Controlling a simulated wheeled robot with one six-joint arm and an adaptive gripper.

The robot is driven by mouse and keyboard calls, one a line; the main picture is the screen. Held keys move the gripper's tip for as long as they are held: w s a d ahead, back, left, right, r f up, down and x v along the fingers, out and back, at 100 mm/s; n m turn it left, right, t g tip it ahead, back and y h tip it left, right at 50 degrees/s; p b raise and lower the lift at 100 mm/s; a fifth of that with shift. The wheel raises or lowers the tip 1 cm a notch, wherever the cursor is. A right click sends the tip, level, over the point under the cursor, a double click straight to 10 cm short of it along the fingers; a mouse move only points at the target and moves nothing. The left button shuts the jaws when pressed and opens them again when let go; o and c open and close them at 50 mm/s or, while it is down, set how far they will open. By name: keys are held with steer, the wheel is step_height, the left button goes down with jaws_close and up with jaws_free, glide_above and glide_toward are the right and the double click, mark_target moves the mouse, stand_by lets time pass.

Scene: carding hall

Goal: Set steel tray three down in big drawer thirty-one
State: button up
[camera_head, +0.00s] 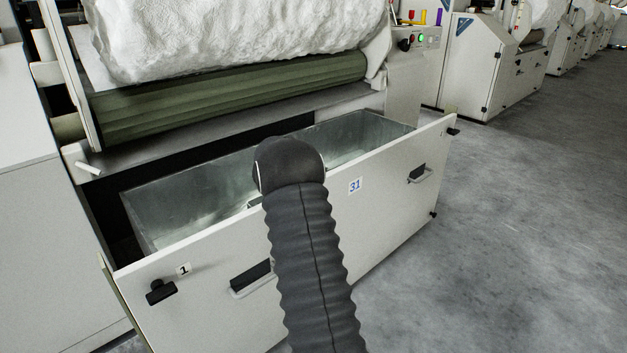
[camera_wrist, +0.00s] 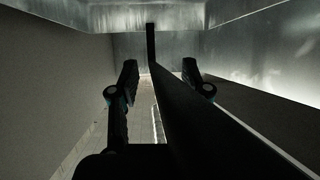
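Big drawer thirty-one (camera_head: 393,179) is pulled open under the machine; its white front carries a "31" label and its inside is bare grey metal. My gripper is hidden behind my dark arm in the head view, down at the drawer. In the wrist view my gripper (camera_wrist: 160,84) has its two fingers apart, with a thin dark upright plate (camera_wrist: 152,48) running between them and visible gaps on both sides. This plate may be the wall of the steel tray; I cannot tell for sure. No tray number is visible. Metal walls (camera_wrist: 205,45) surround the fingers.
A green roller (camera_head: 230,97) and a white fibre mass (camera_head: 220,35) hang over the drawer's back edge. Handles and a black latch (camera_head: 160,291) stick out of the drawer front. Grey floor (camera_head: 510,220) lies clear to the right.

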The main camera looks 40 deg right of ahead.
steer(key=v, duration=1.2)
